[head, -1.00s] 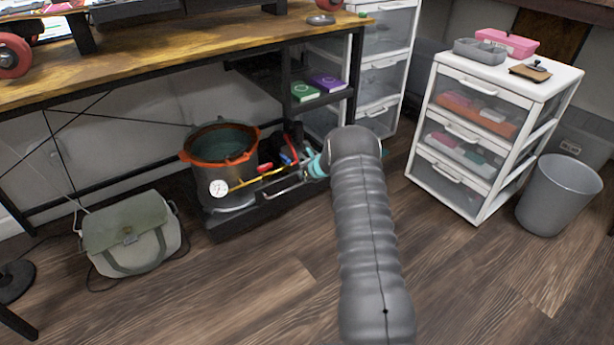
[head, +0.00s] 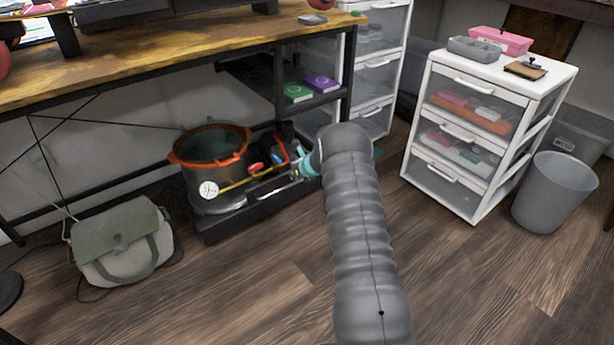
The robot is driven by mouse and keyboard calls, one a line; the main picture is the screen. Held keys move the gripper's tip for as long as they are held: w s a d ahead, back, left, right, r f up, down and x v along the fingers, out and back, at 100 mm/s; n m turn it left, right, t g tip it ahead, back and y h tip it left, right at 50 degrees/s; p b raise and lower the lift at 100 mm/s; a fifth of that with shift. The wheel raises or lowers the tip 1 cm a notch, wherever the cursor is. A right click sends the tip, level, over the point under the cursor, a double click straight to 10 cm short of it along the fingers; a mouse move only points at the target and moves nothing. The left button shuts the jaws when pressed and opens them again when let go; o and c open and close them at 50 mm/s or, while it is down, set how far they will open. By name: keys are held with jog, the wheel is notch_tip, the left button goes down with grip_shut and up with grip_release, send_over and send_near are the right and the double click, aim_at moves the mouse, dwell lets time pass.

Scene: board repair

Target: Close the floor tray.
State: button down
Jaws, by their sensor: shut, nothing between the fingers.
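The floor tray (head: 222,228) is a low black tray on the floor under the desk, with its front sticking out past the desk's shelf unit. It holds a dark pot with an orange rim (head: 208,160), a round white gauge (head: 209,190) and several red and yellow tools (head: 262,172). A metal handle runs along its front. My gripper (head: 303,165), with teal parts showing, is shut and empty at the tray's right front end. My grey arm hides part of this end, and I cannot tell whether the fingers touch the tray.
The wooden desk (head: 170,58) stands above the tray, with green and purple books (head: 320,83) on its shelf. A grey-green bag (head: 122,240) lies at left. A white drawer unit (head: 480,135) and grey bin (head: 555,190) stand at right. The front floor is open.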

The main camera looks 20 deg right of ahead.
jog(key=s+d+f+v, duration=0.1)
jog(key=s+f+v, duration=0.1)
jog(key=v, duration=1)
jog(key=s+a+f+n+g+y, duration=0.2)
jog(key=s+a+n, duration=0.2)
jog(key=s+n, duration=0.25)
jog(key=s+a+r+n+h+p, duration=0.1)
jog(key=s+a+r+n+p, duration=0.2)
jog(key=s+r+n, duration=0.5)
jog(key=s+a+r+n+h+p, duration=0.2)
jog(key=s+r+n, duration=0.7)
jog(key=s+r, duration=1)
jog(key=s+a+r+n+g+h+p, duration=0.1)
jog(key=s+a+r+n+p, duration=0.4)
jog(key=s+r, duration=0.9)
jog(key=shift+a+n, duration=1.8)
jog(key=shift+n, duration=0.35)
jog(key=shift+s+r, duration=0.1)
jog(key=shift+s, duration=0.05)
